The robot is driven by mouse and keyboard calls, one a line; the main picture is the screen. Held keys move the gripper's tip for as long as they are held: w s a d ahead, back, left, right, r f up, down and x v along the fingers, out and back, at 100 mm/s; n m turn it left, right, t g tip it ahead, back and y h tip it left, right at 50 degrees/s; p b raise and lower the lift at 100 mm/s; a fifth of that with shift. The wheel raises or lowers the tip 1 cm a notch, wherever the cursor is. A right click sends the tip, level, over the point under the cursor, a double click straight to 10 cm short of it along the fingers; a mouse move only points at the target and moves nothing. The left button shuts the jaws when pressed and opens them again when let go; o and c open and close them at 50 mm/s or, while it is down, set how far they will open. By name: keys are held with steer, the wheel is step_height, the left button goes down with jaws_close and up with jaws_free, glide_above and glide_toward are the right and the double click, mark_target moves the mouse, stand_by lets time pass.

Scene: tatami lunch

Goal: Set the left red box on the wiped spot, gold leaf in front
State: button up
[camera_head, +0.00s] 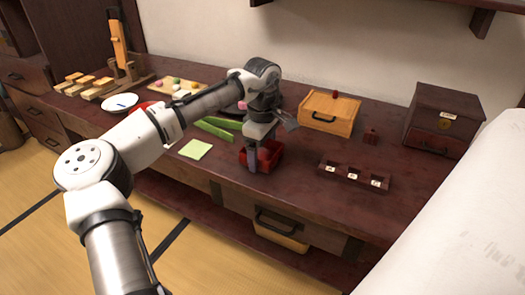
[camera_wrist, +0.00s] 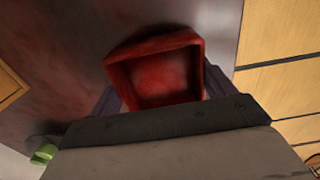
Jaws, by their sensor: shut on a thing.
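A red open box (camera_head: 272,154) is at the front part of the dark table. My gripper (camera_head: 257,162) points down and is shut on it. In the wrist view the empty red box (camera_wrist: 157,78) sits between the two fingers, its open top facing the camera. I cannot tell if its base touches the table. More red (camera_head: 143,106) shows behind my arm at the left, mostly hidden, so its shape is unclear. A light green cloth (camera_head: 195,149) lies flat to the left of the held box. I cannot make out a gold leaf or a wiped spot.
Green strips (camera_head: 214,129) lie behind the cloth. A wooden box (camera_head: 328,113) stands behind the held box, and a dark slotted rack (camera_head: 352,174) stands to its right. A dark chest (camera_head: 441,120) is at the far right. The table's front edge is close to the held box.

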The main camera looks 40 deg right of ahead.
steer(key=o, duration=0.9)
steer(key=shift+f, duration=0.1)
step_height(320, 180, up, 12)
steer(key=shift+r+p, duration=0.15)
steer(key=shift+p, duration=0.6)
